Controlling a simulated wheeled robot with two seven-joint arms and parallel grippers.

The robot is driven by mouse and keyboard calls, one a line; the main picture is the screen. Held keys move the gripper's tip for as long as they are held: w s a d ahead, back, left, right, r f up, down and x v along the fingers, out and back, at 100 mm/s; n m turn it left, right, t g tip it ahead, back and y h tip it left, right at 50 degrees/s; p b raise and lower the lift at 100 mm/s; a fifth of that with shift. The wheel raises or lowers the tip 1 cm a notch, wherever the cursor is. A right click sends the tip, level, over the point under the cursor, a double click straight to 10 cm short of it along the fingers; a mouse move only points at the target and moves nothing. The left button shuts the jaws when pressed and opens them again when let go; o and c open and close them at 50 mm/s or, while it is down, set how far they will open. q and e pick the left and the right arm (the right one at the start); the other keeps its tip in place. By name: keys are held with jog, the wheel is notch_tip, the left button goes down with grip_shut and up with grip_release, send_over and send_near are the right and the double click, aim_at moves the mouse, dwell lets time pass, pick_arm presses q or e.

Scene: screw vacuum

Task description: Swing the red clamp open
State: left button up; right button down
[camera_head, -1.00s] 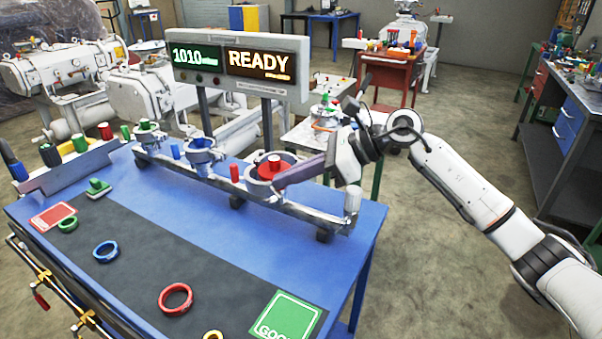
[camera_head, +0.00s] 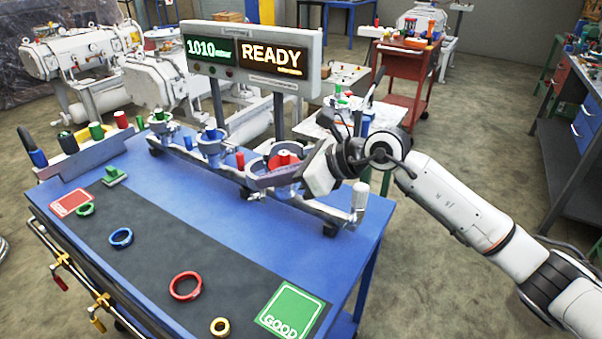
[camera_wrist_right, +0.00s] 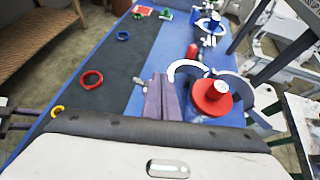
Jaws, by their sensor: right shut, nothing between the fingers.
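At the right-hand station of the rail, a red round part with a pale top (camera_head: 284,158) sits amid pale clamp parts (camera_head: 262,168). In the right wrist view this red part (camera_wrist_right: 212,97) has a pale curved arm (camera_wrist_right: 185,67) at its upper left and another (camera_wrist_right: 266,97) at its right, with a gap between them. My right gripper (camera_head: 252,181) is shut and empty, low in front of this station. Its fingers (camera_wrist_right: 160,82) lie just left of the red part in the right wrist view; contact with the clamp is unclear. My left gripper is out of view.
A red post (camera_head: 239,160) stands left of the station, with a blue station (camera_head: 211,140) beyond. Red (camera_head: 186,286), blue (camera_head: 121,238), green and yellow rings lie on the dark mat. A display (camera_head: 250,55) reading READY stands behind. A pale post (camera_head: 358,195) is at the rail's right end.

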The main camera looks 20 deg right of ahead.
aim_at(254, 195)
jog(key=shift+w+a+b, duration=0.2)
jog(key=shift+w+a, duration=0.05)
jog(key=shift+a, duration=0.7)
jog(key=shift+w+a+b, duration=0.15)
jog(key=shift+w+a, duration=0.05)
jog(key=shift+a, duration=0.7)
